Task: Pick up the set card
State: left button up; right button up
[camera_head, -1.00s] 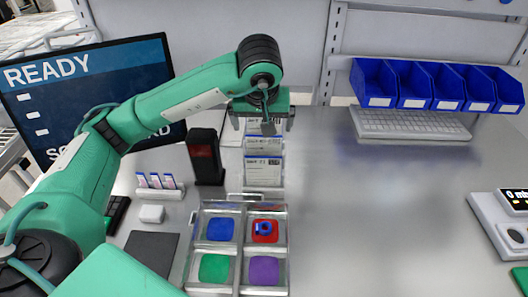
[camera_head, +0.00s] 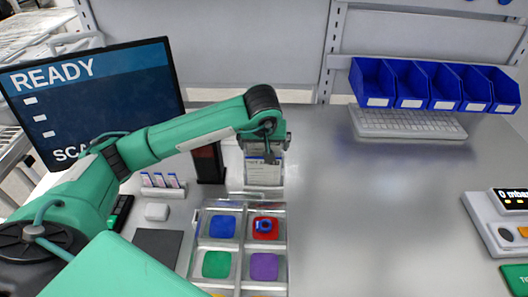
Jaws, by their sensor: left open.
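The set card (camera_head: 262,171) is a white printed card standing upright in a clear holder behind the tray. My left gripper (camera_head: 268,156) comes in from the left and is over the card's top, its fingers pointing down in front of the card's upper part. The gripper is open. The wrist hides the card's top edge and anything behind it, and I cannot tell whether a finger touches the card. My right gripper is not in view.
A compartment tray (camera_head: 241,208) with coloured pads stands in front of the card; a blue part sits on the red pad. A dark scanner-like post (camera_head: 209,165) stands left of the card. A monitor (camera_head: 90,90) is at left, blue bins (camera_head: 410,85) at back right. The bench's middle right is clear.

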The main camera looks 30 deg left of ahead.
pick_arm(q)
jog(key=shift+w+f, duration=0.1)
jog(key=shift+f, duration=0.2)
jog(key=shift+c, duration=0.2)
jog(key=c, duration=0.6)
jog(key=shift+r, duration=0.1)
